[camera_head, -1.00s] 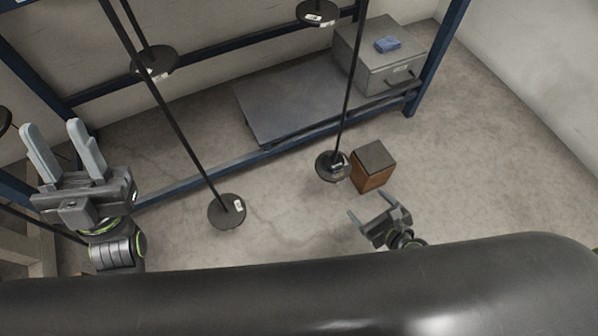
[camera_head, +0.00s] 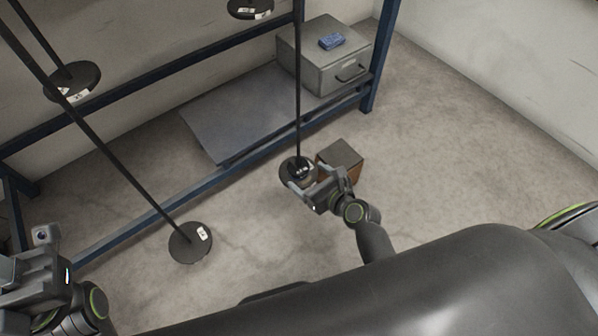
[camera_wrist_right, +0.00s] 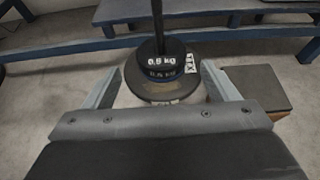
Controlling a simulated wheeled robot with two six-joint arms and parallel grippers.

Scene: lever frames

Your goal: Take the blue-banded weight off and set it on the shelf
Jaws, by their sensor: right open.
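A small dark weight (camera_wrist_right: 163,56) marked 0.5 kg sits around a thin upright rod in the right wrist view, above a wider black disc (camera_wrist_right: 150,92). It also shows in the head view (camera_head: 302,169), at the rod's low end. A grey low shelf (camera_head: 235,118) lies in the blue frame.
A brown box (camera_head: 343,155) stands right beside the weight. A grey case (camera_head: 325,68) with a blue item (camera_head: 332,41) on top stands at the shelf's right end. Another rod ends in a black disc (camera_head: 188,244) at left. Floor at right is clear.

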